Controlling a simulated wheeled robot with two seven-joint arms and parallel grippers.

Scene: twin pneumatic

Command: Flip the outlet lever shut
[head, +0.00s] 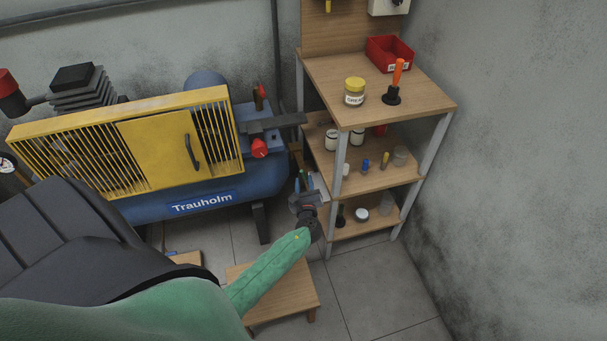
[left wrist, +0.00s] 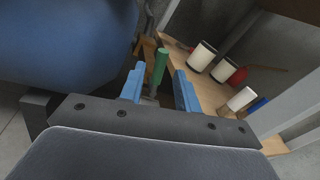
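The blue Trauholm compressor (head: 240,184) stands at the left in the head view. At its right end are a red upright handle (head: 262,92) and a red knob (head: 260,148); I cannot tell for certain which is the outlet lever. My left gripper (head: 304,184) is low, right of and below these red parts, between the compressor and the shelf. In the left wrist view its blue fingers (left wrist: 159,90) are apart. A green handle (left wrist: 160,66) shows between them, seemingly beyond the tips and not gripped. No red lever shows there. My right gripper is out of view.
A wooden shelf unit (head: 430,104) stands at the right, with a yellow-lidded jar (head: 355,91), an orange-handled tool (head: 397,76) and a red bin (head: 389,53) on top. A low wooden stool (head: 285,300) is under my left arm. Floor is clear at lower right.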

